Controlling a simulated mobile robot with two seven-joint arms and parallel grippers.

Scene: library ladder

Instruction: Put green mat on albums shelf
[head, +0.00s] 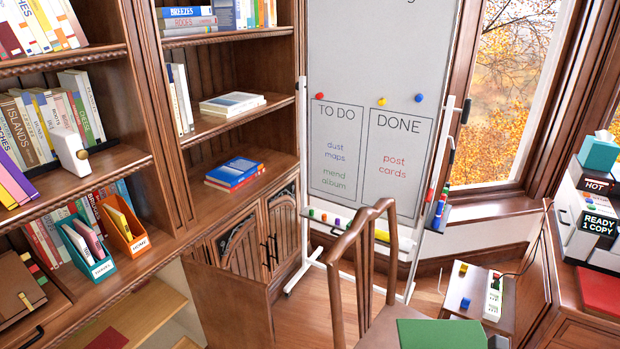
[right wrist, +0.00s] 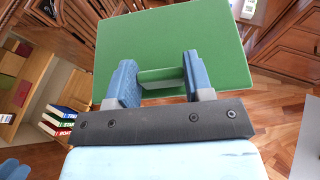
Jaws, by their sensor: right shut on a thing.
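The green mat (head: 440,334) shows at the bottom edge of the head view, right of centre, partly cut off. In the right wrist view it is a flat green rectangle (right wrist: 165,35) with rounded corners. My right gripper (right wrist: 161,76) is shut on a green strip at the mat's near side, between its blue fingers, and holds the mat above the wood floor. The bookcase (head: 160,170) fills the left of the head view; a brown album-like volume (head: 15,283) lies on a low shelf at far left. I read no shelf label naming albums.
A wooden chair (head: 365,265) stands close, left of the mat. Behind it is a whiteboard (head: 375,60) on a white stand. A low stool (head: 478,300) with a power strip and a desk (head: 580,330) are at right. Teal (head: 90,250) and orange (head: 127,228) holders stand on a shelf.

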